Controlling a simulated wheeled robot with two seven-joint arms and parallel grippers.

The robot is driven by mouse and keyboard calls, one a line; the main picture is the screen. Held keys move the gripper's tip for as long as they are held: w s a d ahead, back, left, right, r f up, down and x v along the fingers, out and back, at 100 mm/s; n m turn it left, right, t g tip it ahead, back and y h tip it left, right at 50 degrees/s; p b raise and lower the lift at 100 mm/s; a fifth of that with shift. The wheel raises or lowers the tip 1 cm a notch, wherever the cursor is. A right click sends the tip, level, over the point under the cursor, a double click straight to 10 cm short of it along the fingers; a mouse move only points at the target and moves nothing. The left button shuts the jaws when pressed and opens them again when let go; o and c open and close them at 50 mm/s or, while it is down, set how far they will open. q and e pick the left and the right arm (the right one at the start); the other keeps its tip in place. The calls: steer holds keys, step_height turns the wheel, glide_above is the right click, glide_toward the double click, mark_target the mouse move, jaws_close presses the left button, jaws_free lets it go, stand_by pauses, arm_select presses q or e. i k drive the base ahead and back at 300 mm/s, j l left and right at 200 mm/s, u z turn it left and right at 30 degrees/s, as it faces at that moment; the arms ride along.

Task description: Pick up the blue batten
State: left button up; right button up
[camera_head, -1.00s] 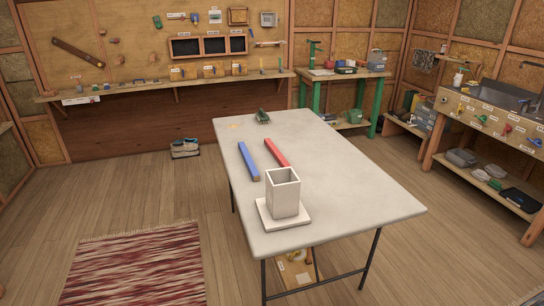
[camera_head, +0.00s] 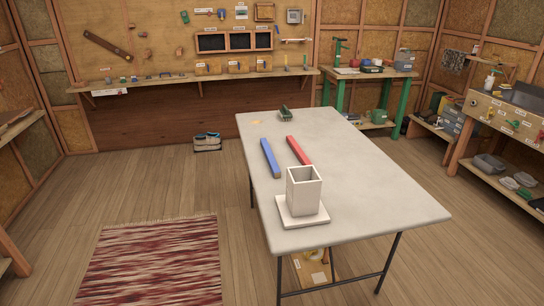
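The blue batten (camera_head: 270,158) lies flat on the pale table (camera_head: 372,190), near its left edge. A red batten (camera_head: 298,151) lies to its right, roughly parallel and apart from it. A white square open-topped box (camera_head: 304,191) stands upright on a white base plate (camera_head: 302,222), in front of the battens. Neither of my grippers is in view.
A small dark green object (camera_head: 286,115) lies at the table's far end. A striped rug (camera_head: 150,262) covers floor at the left. A wall shelf (camera_head: 190,80), a green-legged bench (camera_head: 365,74) and a sink unit (camera_head: 500,118) line the walls. The table's right half is clear.

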mark_target(273, 165)
steer(key=i+j+z, duration=0.1)
steer(key=z, duration=0.65)
steer(key=i+j+z, duration=0.3)
steer(key=j, duration=0.3)
steer(key=i+j+z, duration=0.25)
steer(key=i+j, duration=0.15)
steer(key=j, duration=0.35)
steer(key=i+j+z, duration=0.15)
steer(key=j, duration=0.2)
